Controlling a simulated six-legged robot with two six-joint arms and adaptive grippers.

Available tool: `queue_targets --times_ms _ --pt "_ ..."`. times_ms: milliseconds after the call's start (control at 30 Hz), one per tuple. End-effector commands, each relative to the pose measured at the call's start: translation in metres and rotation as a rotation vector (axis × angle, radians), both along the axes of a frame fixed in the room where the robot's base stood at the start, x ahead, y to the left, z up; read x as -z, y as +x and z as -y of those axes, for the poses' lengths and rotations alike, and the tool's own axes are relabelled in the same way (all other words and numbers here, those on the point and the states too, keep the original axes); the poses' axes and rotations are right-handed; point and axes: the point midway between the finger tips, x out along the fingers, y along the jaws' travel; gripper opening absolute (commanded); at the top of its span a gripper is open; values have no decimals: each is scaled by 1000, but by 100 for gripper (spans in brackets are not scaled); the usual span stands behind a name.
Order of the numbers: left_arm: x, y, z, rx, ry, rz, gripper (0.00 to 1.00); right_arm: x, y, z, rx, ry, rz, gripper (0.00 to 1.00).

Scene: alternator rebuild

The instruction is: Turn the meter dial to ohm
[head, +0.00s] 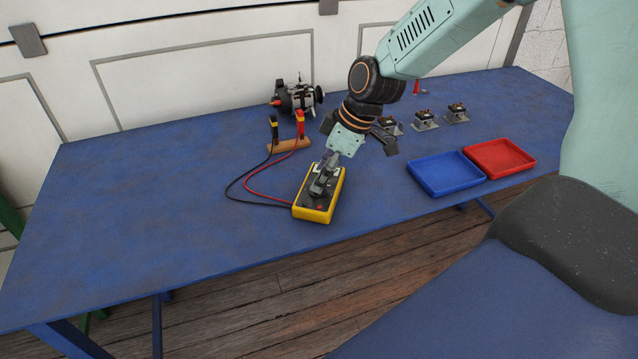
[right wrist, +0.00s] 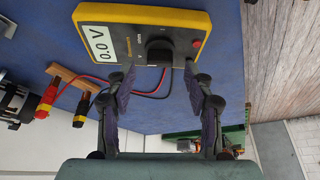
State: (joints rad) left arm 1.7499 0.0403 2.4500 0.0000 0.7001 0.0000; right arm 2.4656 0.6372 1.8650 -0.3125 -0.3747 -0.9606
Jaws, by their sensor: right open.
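The yellow and black meter (head: 313,214) lies on the blue bench near its front edge. In the right wrist view the meter (right wrist: 140,13) shows a display (right wrist: 101,46) reading 0.0 V. Its black dial (right wrist: 158,50) sits on the face beside the display. My right gripper (head: 322,184) is over the meter, hiding much of its face in the head view. In the right wrist view the open fingers (right wrist: 157,75) are on either side of the dial; I cannot tell whether they touch it. My left gripper is not in view.
Red and black leads run from the meter to probes in a wooden holder (head: 290,146). An alternator (head: 297,97) stands behind it. A blue tray (head: 447,188), a red tray (head: 500,169) and small parts (head: 457,114) are to the right. The bench's left side is clear.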

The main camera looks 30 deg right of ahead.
Motion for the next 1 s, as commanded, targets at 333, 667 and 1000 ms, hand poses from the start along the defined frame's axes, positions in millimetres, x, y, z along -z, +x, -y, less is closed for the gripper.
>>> queue_targets --times_ms 333,667,1000 --pt "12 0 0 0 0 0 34 21 5 -8 3 1 2 53" --pt "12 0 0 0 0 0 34 20 5 -8 3 1 2 44" --pt "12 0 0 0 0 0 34 20 5 -8 3 1 2 15"
